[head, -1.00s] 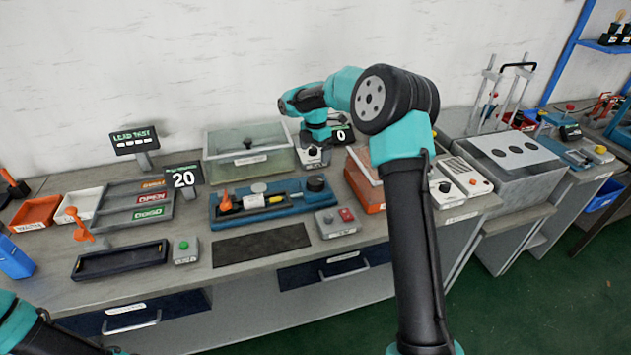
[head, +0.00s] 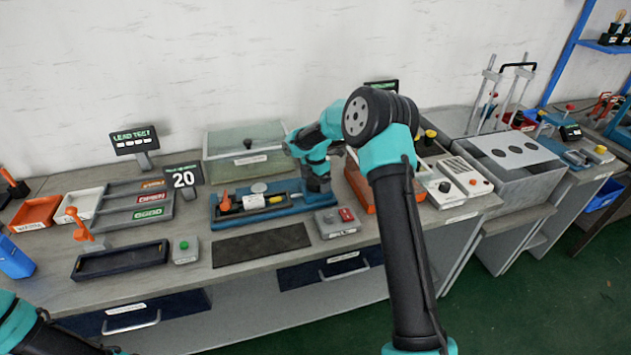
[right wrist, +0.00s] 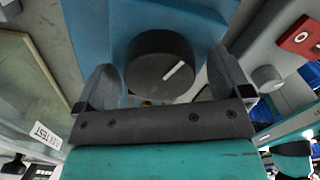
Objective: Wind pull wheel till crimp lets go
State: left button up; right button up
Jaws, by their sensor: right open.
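The pull wheel is a dark round knob with a white mark (right wrist: 160,65) on the blue test rig. In the right wrist view it sits between the fingers of my right gripper (right wrist: 165,85), which are open with a gap on each side. In the head view my right gripper (head: 318,190) is over the right end of the blue rig (head: 262,217) and hides the wheel. A dark bar with a white cylinder (head: 254,202) and an orange lever (head: 226,202) lie on the rig's left part.
A grey box with a red button (head: 338,222) stands in front of the rig's right end. A glass-lidded tank (head: 248,160) stands behind the rig. A dark mat (head: 262,245) lies in front. An orange tray (head: 362,190) is right of my gripper.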

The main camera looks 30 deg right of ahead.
jog(key=c, duration=0.9)
jog(key=shift+m, duration=0.5)
jog(key=m, duration=2)
jog(key=shift+m, duration=0.4)
